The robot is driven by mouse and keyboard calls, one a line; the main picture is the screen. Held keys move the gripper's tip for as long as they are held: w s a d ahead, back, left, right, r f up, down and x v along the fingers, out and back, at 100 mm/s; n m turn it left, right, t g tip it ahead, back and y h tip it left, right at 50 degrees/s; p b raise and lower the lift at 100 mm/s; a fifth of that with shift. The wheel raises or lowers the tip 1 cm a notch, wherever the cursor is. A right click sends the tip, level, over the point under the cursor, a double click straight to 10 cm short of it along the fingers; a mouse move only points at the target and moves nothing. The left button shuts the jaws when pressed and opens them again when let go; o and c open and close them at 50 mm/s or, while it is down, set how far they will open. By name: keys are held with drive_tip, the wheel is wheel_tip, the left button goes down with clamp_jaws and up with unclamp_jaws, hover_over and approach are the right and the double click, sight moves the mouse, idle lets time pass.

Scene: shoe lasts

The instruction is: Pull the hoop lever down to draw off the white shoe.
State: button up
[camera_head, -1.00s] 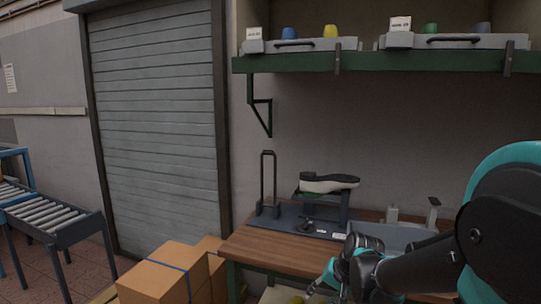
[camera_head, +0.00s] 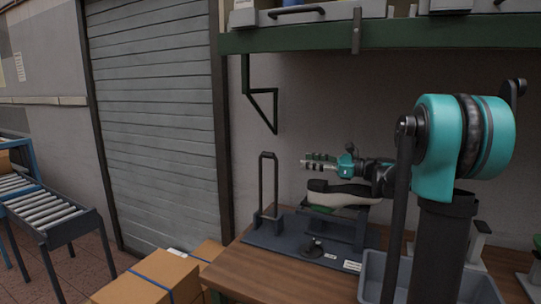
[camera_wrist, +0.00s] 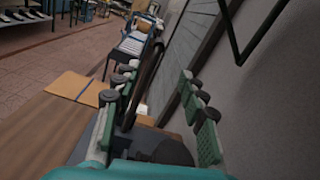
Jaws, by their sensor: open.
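The hoop lever (camera_head: 260,190), a dark upright loop, stands at the left end of a dark base plate (camera_head: 262,238) on the bench. The white shoe (camera_head: 352,199) sits sole up on its stand to the right, with a black sole and some green below. My gripper (camera_head: 305,164) is open and empty, above the shoe and to the right of the hoop top, pointing left. In the wrist view my gripper (camera_wrist: 160,72) shows two spread fingers. A dark upright bar, probably the hoop lever, shows between them. A dark shape low there may be the shoe.
A grey bin (camera_head: 373,268) stands on the wooden bench (camera_head: 255,272) at right, partly behind my arm. A green shelf (camera_head: 300,40) and its bracket (camera_head: 263,95) are above. Cardboard boxes (camera_head: 145,282) stand left of the bench. The space left of the hoop is free.

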sight(261, 155)
drive_tip(key=x, duration=1.7)
drive_tip(key=shift+s, duration=0.1)
clamp_jaws()
drive_tip(key=shift+f, duration=0.1)
